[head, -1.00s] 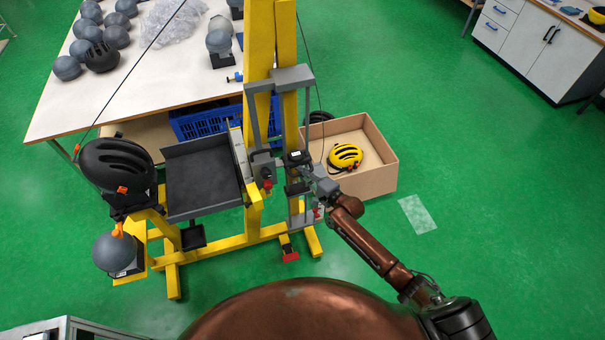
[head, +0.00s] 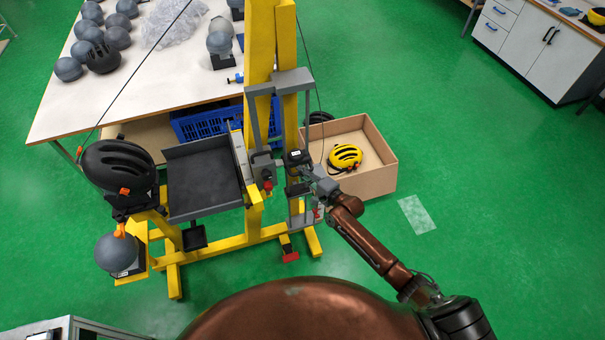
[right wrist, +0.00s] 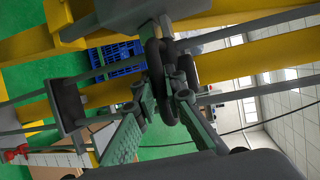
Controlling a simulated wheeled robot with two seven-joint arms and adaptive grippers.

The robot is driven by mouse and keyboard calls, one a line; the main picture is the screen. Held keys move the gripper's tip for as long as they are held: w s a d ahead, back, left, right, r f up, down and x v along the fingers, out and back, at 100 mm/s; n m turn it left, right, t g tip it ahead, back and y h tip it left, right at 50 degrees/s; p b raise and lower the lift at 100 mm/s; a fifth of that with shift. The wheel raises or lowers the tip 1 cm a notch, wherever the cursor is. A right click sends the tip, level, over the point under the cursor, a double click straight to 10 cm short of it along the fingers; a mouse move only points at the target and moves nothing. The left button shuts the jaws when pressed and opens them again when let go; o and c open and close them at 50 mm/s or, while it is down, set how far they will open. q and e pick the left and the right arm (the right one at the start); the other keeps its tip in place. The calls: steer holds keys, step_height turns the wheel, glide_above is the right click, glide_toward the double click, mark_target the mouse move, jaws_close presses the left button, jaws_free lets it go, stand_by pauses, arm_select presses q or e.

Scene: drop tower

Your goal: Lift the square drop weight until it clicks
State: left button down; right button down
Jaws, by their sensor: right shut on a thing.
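The yellow drop tower (head: 260,55) stands in the middle of the head view. A dark block with a white label (head: 297,156), which looks like the square drop weight, sits between its grey guide rails. My right gripper (head: 308,174) is at the block's near right side. In the right wrist view my right gripper (right wrist: 162,100) has its fingers around a dark loop-shaped handle (right wrist: 156,62) below a grey block (right wrist: 150,12). It is shut on this handle. The exact finger contact is partly hidden. My left gripper is not in view.
A grey tray (head: 203,190) and a black helmet (head: 117,165) are on the tower's left. A white table (head: 150,75) stands behind. Green floor is open at right.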

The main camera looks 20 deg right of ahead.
steer(key=shift+w+r, duration=0.15)
steer(key=shift+r, duration=0.2)
steer(key=c, duration=2)
jaws_free()
steer(key=shift+r, duration=0.1)
steer(key=shift+o, duration=0.2)
steer(key=shift+s+d, duration=0.2)
steer(key=shift+s, duration=0.1)
steer(key=v, duration=1.1)
steer(key=shift+s, duration=0.3)
steer(key=shift+d+f, duration=0.1)
steer(key=shift+f, duration=0.15)
